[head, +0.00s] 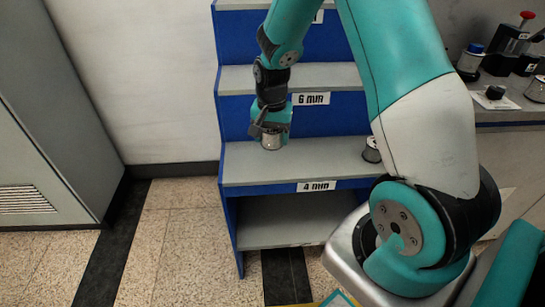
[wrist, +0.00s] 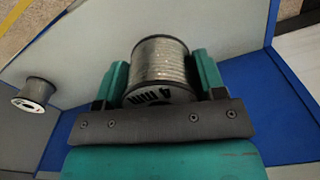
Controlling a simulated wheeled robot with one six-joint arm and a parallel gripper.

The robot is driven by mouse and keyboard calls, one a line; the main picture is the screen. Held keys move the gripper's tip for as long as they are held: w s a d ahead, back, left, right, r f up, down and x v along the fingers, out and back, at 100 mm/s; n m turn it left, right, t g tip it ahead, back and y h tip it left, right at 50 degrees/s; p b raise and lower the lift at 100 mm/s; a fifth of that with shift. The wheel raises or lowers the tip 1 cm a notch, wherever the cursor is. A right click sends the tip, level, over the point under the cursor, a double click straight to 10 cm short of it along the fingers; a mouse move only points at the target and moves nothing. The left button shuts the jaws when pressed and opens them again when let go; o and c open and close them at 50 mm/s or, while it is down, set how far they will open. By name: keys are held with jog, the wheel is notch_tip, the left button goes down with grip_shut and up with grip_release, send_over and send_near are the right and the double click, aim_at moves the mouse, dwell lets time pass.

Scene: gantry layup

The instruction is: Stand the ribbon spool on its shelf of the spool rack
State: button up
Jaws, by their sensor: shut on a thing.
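My gripper (head: 270,128) is shut on the ribbon spool (head: 271,141), a grey wound spool with dark flanges. In the wrist view the spool (wrist: 158,65) sits between the two teal fingers, and its flange reads "4 mm". The blue spool rack (head: 228,108) has stepped grey shelves. The held spool is over the left part of the shelf labelled "4 mm" (head: 285,165). I cannot tell whether its base touches that shelf. A shelf labelled "6 mm" (head: 345,78) is one step higher, behind my gripper.
Another spool (head: 371,150) stands at the right of the 4 mm shelf, partly behind my arm; the wrist view shows a spool (wrist: 34,92) at left. A bench (head: 500,118) with bottles and devices is at right. A grey cabinet (head: 45,140) stands at left.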

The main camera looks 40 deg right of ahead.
aim_at(272, 162)
jog(key=shift+f+b, duration=0.4)
jog(key=shift+f, duration=2.9)
jog(key=shift+f, duration=0.15)
jog(key=o, duration=1.2)
